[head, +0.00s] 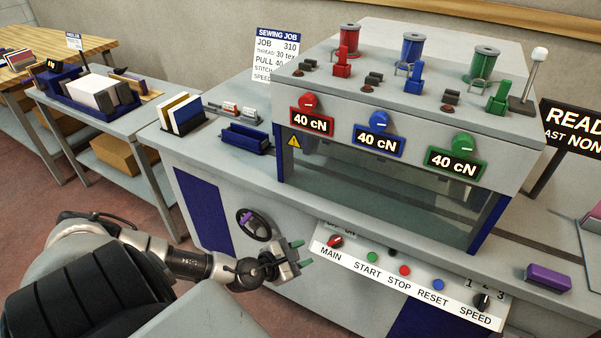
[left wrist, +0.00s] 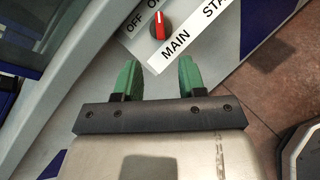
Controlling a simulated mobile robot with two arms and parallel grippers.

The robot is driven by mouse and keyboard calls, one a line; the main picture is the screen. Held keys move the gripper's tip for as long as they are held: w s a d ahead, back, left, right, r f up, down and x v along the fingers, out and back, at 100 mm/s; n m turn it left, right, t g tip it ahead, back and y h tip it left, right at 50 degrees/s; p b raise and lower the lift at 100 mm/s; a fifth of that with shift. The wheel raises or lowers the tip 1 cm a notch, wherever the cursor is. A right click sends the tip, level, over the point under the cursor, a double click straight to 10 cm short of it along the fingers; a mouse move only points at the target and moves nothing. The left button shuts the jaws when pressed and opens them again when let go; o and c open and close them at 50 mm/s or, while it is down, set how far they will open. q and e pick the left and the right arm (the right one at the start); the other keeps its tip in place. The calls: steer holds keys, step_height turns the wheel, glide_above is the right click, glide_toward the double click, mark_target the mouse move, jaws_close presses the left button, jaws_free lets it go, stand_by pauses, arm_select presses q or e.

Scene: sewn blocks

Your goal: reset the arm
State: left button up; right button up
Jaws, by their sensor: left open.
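My left gripper (head: 299,254) is in front of the sewing machine's cabinet, just left of the control panel (head: 325,254). Its two green fingertips are apart with nothing between them, as the left wrist view also shows (left wrist: 158,78). The red MAIN knob (head: 335,241) is close by on the panel; in the left wrist view the knob (left wrist: 160,27) lies beyond the fingertips, apart from them. My right gripper is in neither view.
The machine (head: 420,65) carries red, blue and green spools on top. START, STOP and RESET (head: 438,285) buttons and a SPEED knob (head: 482,301) line the panel. A handwheel (head: 254,225) is left of my gripper. A purple block (head: 547,278) lies at right.

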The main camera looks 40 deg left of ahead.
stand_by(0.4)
arm_select(q)
steer(key=s+a+f+n+g+y, duration=0.2)
steer(key=s+f+n+g, duration=0.15)
steer(key=f+n, duration=0.7)
steer(key=s+a+f+n+g+y, duration=0.25)
steer(key=s+f+n, duration=0.25)
steer(key=f+n, duration=0.55)
steer(key=s+d+f+n+g, duration=0.2)
steer(key=s+d+f+n, duration=0.3)
steer(key=s, duration=0.3)
steer(key=s+d+f+n+g+h, duration=0.1)
steer(key=s+d+f+n+g, duration=0.1)
steer(key=s+d+f+n, duration=0.3)
steer(key=s+d+f+n+g+h, duration=0.1)
steer(key=s+d+f+n, duration=0.4)
steer(key=s+n, duration=0.5)
steer(key=s+f+g, duration=0.1)
steer(key=s, duration=0.1)
steer(key=shift+s+d+g, duration=0.15)
steer(key=shift+s+g, duration=0.15)
steer(key=shift+s, duration=0.05)
